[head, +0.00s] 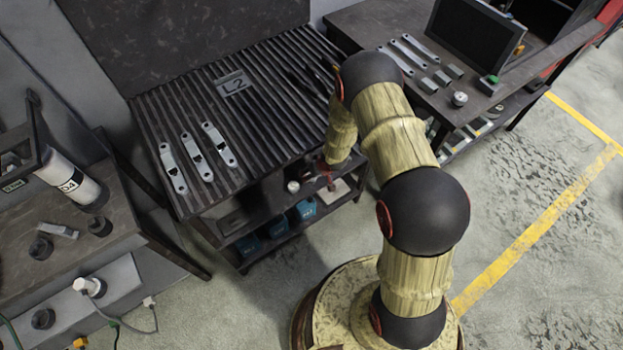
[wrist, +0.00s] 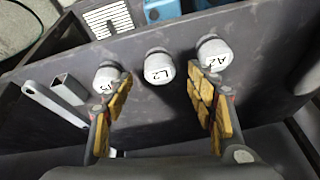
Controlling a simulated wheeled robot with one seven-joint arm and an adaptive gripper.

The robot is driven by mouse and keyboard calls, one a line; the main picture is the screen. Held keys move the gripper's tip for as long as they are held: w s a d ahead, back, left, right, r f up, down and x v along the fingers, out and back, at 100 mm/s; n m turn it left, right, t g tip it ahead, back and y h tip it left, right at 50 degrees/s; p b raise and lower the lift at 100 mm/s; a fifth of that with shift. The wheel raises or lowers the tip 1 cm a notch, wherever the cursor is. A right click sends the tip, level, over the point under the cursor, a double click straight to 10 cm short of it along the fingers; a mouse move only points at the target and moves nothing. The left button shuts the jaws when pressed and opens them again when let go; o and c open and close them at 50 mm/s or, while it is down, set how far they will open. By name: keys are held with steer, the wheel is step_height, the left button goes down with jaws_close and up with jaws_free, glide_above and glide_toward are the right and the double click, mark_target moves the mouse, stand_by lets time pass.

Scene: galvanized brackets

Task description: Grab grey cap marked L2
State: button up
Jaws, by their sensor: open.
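In the wrist view the grey cap marked L2 (wrist: 158,67) is in the middle of a row of three on a dark surface. Its label looks upside down or tilted. A grey cap with a partly hidden mark (wrist: 107,76) is on its left, and one marked A2 (wrist: 214,53) is on its right. My gripper (wrist: 158,90) is open and empty. Its yellow-padded fingers come up on either side of the L2 cap, apart from it, with the tips near the outer caps. In the head view my gripper (head: 328,176) is at the slatted bench's front edge.
The slatted bench (head: 275,70) holds an L2 plate (head: 234,84) and three brackets (head: 197,157). A bracket (wrist: 55,105) and a square tube (wrist: 69,89) lie left of the caps in the wrist view. Blue bins (head: 276,226) are on the bench's lower shelf.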

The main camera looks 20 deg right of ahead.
steer(key=b+x, duration=0.1)
steer(key=x, duration=0.3)
steer(key=shift+r, duration=0.1)
steer(key=c, duration=0.3)
steer(key=c, duration=1)
